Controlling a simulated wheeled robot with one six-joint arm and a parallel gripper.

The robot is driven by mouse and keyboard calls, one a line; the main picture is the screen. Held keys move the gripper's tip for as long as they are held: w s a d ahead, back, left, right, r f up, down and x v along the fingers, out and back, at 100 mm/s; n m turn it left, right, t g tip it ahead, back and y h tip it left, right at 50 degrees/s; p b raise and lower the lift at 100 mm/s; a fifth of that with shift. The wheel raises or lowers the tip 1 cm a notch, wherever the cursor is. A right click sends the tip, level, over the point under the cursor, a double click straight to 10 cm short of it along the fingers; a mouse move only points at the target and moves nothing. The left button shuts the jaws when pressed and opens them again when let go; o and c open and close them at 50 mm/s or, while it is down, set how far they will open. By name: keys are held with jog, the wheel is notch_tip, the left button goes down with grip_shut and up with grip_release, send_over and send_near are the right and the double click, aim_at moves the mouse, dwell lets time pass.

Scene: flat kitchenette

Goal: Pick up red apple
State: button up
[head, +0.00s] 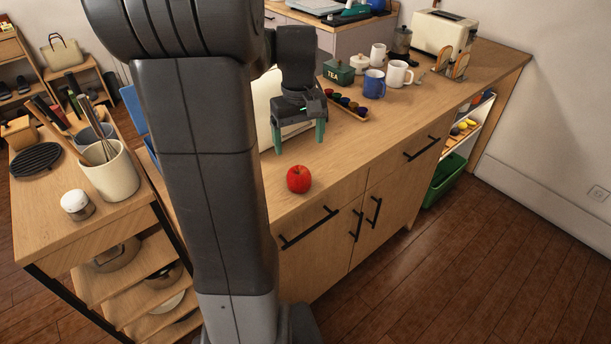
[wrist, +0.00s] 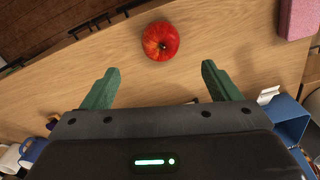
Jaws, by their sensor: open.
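A red apple (head: 299,179) sits on the wooden counter (head: 345,150), close to its front edge, in the head view. It also shows in the wrist view (wrist: 160,41), ahead of the gap between the fingertips and apart from them. My gripper (head: 298,142) is above the counter, behind the apple in the head view, with its green fingers pointing down. In the wrist view my gripper (wrist: 160,80) has its fingers spread wide with nothing between them.
A blue mug (head: 374,84), a white mug (head: 398,74), a green tea tin (head: 338,72) and a small tray of pods (head: 347,106) stand farther back on the counter. A pink block (wrist: 297,18) lies right of the apple in the wrist view. The counter around the apple is clear.

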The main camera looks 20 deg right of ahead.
aim_at(299, 171)
notch_tip(299, 171, down, 12)
jog(key=shift+r+p, duration=0.1)
jog(key=shift+p, duration=0.25)
jog(key=c, duration=1.1)
